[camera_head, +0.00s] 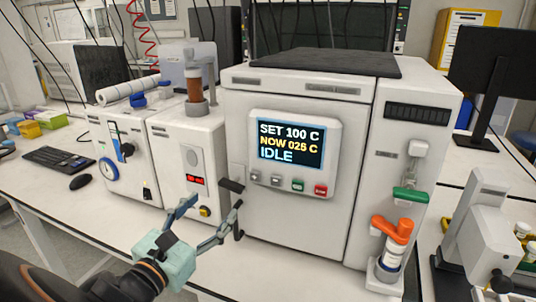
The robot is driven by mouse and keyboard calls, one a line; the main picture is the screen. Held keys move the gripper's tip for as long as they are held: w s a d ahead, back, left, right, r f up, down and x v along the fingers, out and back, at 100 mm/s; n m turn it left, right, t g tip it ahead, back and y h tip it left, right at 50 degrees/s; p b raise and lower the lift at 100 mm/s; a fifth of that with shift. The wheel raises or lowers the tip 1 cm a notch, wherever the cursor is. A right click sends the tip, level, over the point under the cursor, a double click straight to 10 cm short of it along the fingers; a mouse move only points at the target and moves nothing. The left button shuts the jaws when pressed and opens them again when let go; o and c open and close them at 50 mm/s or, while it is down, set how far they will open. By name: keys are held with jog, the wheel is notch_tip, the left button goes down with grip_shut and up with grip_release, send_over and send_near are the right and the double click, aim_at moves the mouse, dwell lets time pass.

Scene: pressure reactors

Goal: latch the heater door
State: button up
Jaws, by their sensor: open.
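The heater (300,206) is a large white cabinet in the middle of the head view. Its front door carries a display (290,145) reading "SET 100 C, NOW 025 C, IDLE", with a row of buttons below it. The door looks flush with the cabinet. My gripper (211,206) is open and empty, in front of the door's lower left. Its right finger is just below the lever; whether they touch is unclear.
White instruments (185,160) stand close on the left. At the right are an orange-capped vial (390,240) in a holder and another white device (483,230). A keyboard (58,159) and mouse (80,181) lie on the bench at left. The bench front left is clear.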

aim_at(231, 188)
jog(key=x, duration=0.9)
jog(key=shift+w+d+b, duration=0.15)
jog(key=shift+w+b, duration=0.05)
jog(key=shift+b, duration=0.1)
jog(key=c, duration=1.2)
